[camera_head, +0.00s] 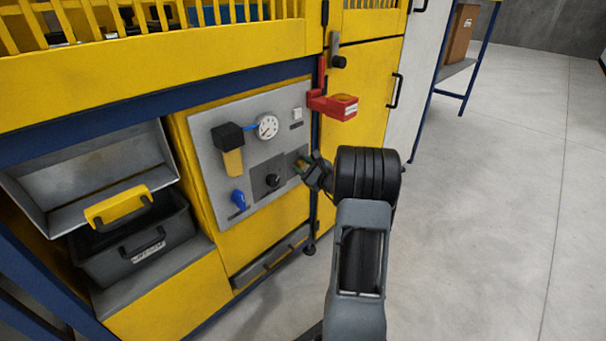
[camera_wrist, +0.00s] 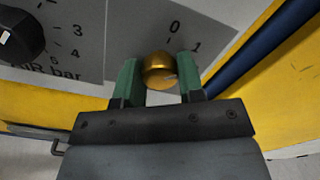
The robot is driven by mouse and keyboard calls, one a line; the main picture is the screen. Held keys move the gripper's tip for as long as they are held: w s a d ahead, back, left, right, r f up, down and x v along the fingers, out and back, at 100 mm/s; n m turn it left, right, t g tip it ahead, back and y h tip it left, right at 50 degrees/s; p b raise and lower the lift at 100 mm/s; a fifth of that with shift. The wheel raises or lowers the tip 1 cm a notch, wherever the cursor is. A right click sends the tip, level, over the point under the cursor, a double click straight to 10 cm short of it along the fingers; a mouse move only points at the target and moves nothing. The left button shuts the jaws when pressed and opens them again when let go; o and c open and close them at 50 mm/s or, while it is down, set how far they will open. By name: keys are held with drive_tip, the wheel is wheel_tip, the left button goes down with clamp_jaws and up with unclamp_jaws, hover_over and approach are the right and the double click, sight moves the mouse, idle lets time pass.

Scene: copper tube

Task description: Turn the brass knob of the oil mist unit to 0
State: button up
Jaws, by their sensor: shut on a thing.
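The brass knob (camera_wrist: 160,70) sits on the grey panel (camera_wrist: 140,35) in the wrist view, with the printed 0 above it and the 1 up to its right. A small pale mark shows low on the knob's right side; I cannot tell for sure that it is the pointer. My gripper (camera_wrist: 159,68) has its green fingers on either side of the knob, shut on it. In the head view my gripper (camera_head: 303,166) is at the right edge of the grey panel (camera_head: 215,165), and it largely hides the knob there.
A black knob (camera_wrist: 14,36) with a bar scale is to the left; it also shows in the head view (camera_head: 273,180). The panel carries a round gauge (camera_head: 267,126) and a blue valve (camera_head: 238,198). A red bracket (camera_head: 340,106) juts out above my wrist. The floor at right is clear.

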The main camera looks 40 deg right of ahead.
drive_tip(key=n+b, duration=0.1)
drive_tip(key=n, duration=0.3)
drive_tip(key=shift+n, duration=2.8)
drive_tip(key=o, duration=0.9)
drive_tip(key=s+p, duration=0.1)
drive_tip(key=s, duration=0.3)
drive_tip(key=s+d+p, duration=0.1)
drive_tip(key=s, duration=0.4)
drive_tip(key=s+d+p, duration=0.1)
drive_tip(key=s, duration=0.3)
drive_tip(key=shift+s+d+p, duration=0.25)
drive_tip(key=shift+s+p, duration=0.05)
drive_tip(key=shift+p, duration=0.05)
